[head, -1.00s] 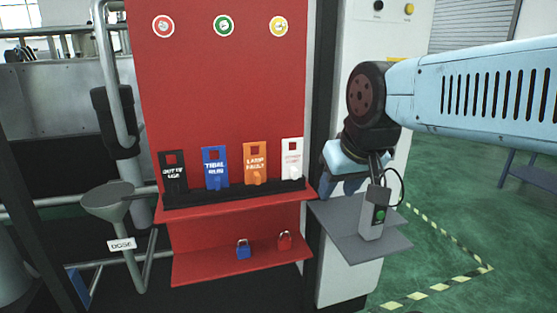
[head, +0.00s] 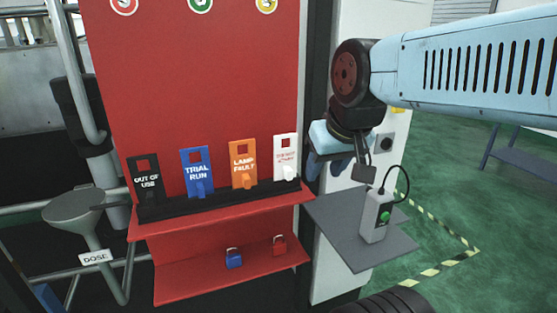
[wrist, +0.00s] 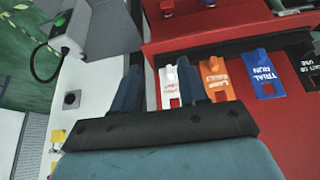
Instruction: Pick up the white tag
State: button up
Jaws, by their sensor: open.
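The white tag (head: 285,157) stands upright at the right end of the black rack on the red board's upper shelf. It has a square hole near its top and small reddish lettering too blurred to read. My gripper (head: 328,172) is just right of it in the head view. In the wrist view my gripper (wrist: 158,68) is open, and the white tag (wrist: 169,88) shows between its two fingers, nearer the right one. The tag appears free of the fingers; the distance in depth is hard to tell.
The orange LAMP FAULT tag (head: 243,165) is close beside the white one, near one finger. The blue TRIAL RUN tag (head: 196,172) and black OUT OF USE tag (head: 145,181) stand further left. A grey control box (head: 377,217) with a cable sits on the grey side shelf (head: 345,235).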

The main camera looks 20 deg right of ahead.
aim_at(284, 159)
jog(key=u, duration=1.25)
jog(key=i, duration=0.1)
jog(key=z, duration=2.9)
jog(key=k, duration=1)
